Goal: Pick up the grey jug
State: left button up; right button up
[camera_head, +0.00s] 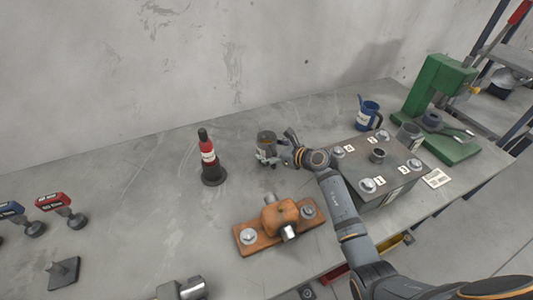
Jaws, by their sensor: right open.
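A small grey vessel with a brownish top, which looks like the grey jug (266,138), stands on the grey table near the middle of the head view. My right gripper (278,149) is open right beside it, reaching in from the right. Its fingers overlap the vessel's lower right side in the picture; I cannot tell whether they touch it. Part of the vessel is hidden behind the fingers.
A red and black bottle (208,155) stands left of the vessel. An orange block fixture (262,228) lies in front. A grey box with numbered tags (376,180), a blue jug (367,115), a grey cup (408,134) and a green press (437,88) are on the right.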

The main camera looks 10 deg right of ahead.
aim_at(275, 142)
jog(key=shift+r, duration=0.15)
jog(key=shift+s, duration=0.1)
jog(key=shift+c, duration=1.2)
jog(key=c, duration=1.4)
jog(key=shift+o, duration=0.2)
jog(key=shift+r, duration=0.35)
jog(key=r, duration=0.1)
jog(key=r+b, duration=0.1)
jog(key=r, duration=0.1)
jog(key=shift+d, duration=0.4)
jog(key=s+d+r+b, duration=0.1)
jog(key=s+d+r, duration=0.3)
jog(key=d+r, duration=0.5)
jog(key=shift+s+d+r, duration=0.2)
jog(key=shift+s+d, duration=0.1)
jog(key=shift+d, duration=1.45)
